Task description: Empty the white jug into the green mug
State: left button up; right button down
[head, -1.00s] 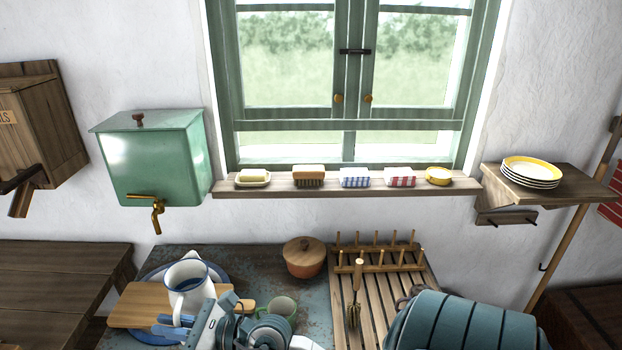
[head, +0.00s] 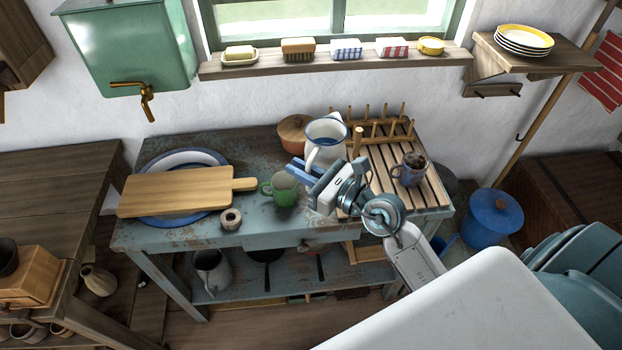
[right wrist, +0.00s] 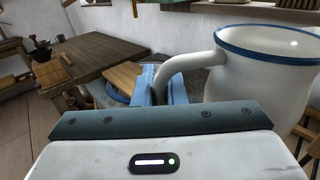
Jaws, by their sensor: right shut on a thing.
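The white jug (head: 323,146) with a blue rim is in the head view, near the drying rack at the right of the blue bench. It looks about upright. My right gripper (head: 303,173) is shut on its handle; the jug (right wrist: 258,85) and the gripper (right wrist: 162,88) also show in the right wrist view. Whether the jug touches anything below is hidden. The green mug (head: 281,192) stands upright on the bench, left of and nearer than the jug. Its contents are not clear. My left gripper is not in view.
A cutting board (head: 180,192) lies across a blue-rimmed plate (head: 190,156) at the left. The wooden rack (head: 427,195) holds a purple mug (head: 410,170).

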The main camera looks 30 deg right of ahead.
aim_at(285, 188)
jog(key=j+z, duration=0.25)
jog(key=j, duration=0.25)
jog(key=k+j+z, duration=0.1)
jog(key=j+z, duration=0.15)
jog(key=j, duration=0.3)
jog(key=k+j+z, duration=0.1)
jog(key=j+z, duration=0.15)
jog(key=j, duration=0.25)
jog(key=k+j, duration=0.1)
jog(key=j, duration=0.55)
jog(key=k, duration=0.05)
